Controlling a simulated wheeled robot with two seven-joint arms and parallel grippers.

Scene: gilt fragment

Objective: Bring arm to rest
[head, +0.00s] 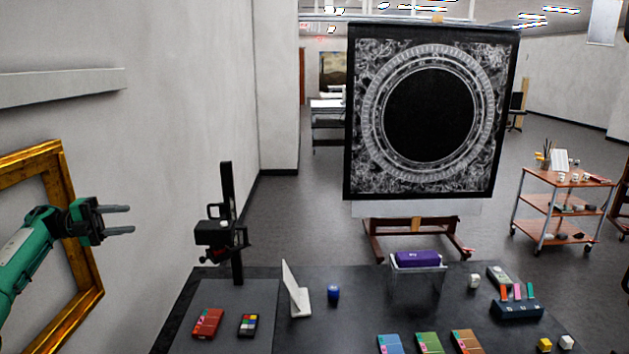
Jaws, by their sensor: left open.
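My left gripper (131,221) is at the left of the head view, on a green arm that comes in from the left edge. Its two grey fingers are apart, point right and hold nothing. It hangs in front of a gilt frame (84,290) by the left wall, clear of the table. My right gripper does not show.
A wooden cart (565,203) stands right.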

